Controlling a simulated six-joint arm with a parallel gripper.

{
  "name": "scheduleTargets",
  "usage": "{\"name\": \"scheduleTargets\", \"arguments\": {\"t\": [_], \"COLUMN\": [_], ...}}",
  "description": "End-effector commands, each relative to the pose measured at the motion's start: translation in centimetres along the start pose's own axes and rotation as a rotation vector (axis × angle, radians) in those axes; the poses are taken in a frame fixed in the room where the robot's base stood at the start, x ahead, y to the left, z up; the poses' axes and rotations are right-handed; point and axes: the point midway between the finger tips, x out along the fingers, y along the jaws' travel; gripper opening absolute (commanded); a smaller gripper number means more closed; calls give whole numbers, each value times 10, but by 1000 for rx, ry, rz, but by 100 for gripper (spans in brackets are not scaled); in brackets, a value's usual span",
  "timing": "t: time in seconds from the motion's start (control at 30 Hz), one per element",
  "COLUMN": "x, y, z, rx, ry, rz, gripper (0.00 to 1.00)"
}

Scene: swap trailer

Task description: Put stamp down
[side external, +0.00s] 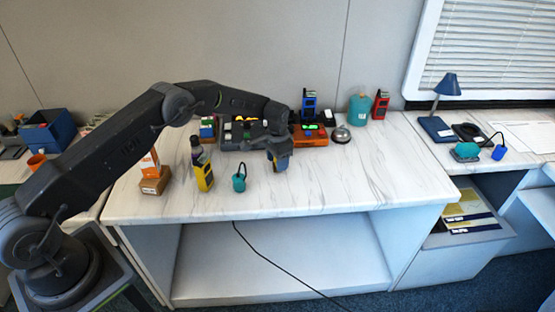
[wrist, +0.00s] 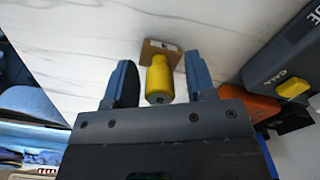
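The stamp (wrist: 160,78) has a yellow round handle and a brown wooden block (wrist: 158,48) at its far end. In the wrist view the handle is between the two fingers of my gripper (wrist: 161,80), with its end facing the camera. A gap shows between the handle and each finger, so my gripper looks open around it. In the side view my gripper (side external: 279,160) points down low over the white marbled counter (side external: 340,180), near its middle. Only a little yellow shows there, and the stamp's block is hidden. I cannot tell exactly whether the block touches the counter.
A yellow-black device (side external: 203,175) and a teal object (side external: 239,182) stand to the left. The counter right of my gripper is clear.

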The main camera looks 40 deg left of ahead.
Motion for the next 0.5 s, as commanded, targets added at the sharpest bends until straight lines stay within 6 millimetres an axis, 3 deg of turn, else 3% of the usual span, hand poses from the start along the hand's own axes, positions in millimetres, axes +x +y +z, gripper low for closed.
{"name": "scheduleTargets", "arguments": {"t": [0.27,0.5], "x": [-2,-35], "y": [0,0], "z": [0,-1], "rx": [0,0], "ry": [0,4], "rz": [0,-2], "gripper": [51,51]}}
